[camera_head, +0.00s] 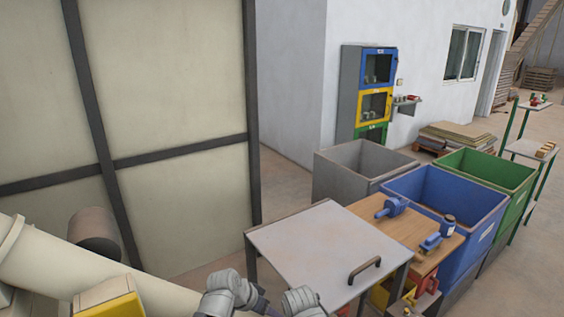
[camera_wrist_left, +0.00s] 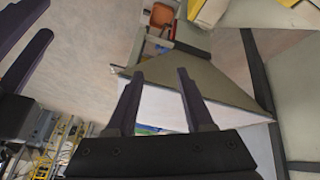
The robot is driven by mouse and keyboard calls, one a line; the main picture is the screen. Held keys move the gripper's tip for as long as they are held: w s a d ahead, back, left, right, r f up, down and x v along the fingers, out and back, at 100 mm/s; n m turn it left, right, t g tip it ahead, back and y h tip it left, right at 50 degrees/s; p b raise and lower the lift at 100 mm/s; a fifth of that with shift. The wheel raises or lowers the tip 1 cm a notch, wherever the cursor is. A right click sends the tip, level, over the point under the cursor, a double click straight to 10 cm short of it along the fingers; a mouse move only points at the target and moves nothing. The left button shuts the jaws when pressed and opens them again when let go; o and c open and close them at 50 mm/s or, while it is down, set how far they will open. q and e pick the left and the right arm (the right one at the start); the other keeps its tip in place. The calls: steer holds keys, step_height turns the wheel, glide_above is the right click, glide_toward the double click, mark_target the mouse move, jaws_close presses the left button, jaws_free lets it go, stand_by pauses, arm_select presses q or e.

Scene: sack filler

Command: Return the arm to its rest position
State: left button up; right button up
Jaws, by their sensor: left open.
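My left gripper (camera_wrist_left: 160,75) is open in the left wrist view, with its two dark fingers spread and nothing between them. My right gripper (camera_wrist_left: 44,20) shows at the left edge of that view, its two dark fingers apart and no object visible between them. In the head view, grey links of my arms (camera_head: 228,295) are at the bottom edge, in front of the grey-topped table. The fingers are mostly cut off or hidden there. Neither gripper visibly touches anything.
A grey-topped table (camera_head: 300,240) with a dark handle (camera_head: 365,270) stands ahead. Right of it, a wooden board (camera_head: 395,226) bears blue tools. Behind are grey (camera_head: 335,178), blue (camera_head: 480,215) and green (camera_head: 515,178) bins. A pale pipe (camera_head: 60,262) crosses the lower left.

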arm_select(q)
steer(key=s+a+f+n+g+y, duration=0.2)
steer(key=s+a+n+y, duration=0.1)
steer(key=a, duration=0.4)
steer(key=s+a+f+n+g+y, duration=0.1)
steer(key=s+a+f+n+y, duration=0.1)
steer(key=s+a+n, duration=0.3)
steer(key=s+d+f+m+g+y+b, duration=0.1)
steer(key=s+d+f+m+b, duration=0.3)
steer(key=d+f+b, duration=0.3)
steer(key=d+m+b, duration=0.1)
steer(key=d, duration=0.1)
steer(key=shift+s+d+f+m, duration=0.15)
steer(key=shift+d+f+m, duration=0.1)
steer(key=shift+d+m, duration=0.05)
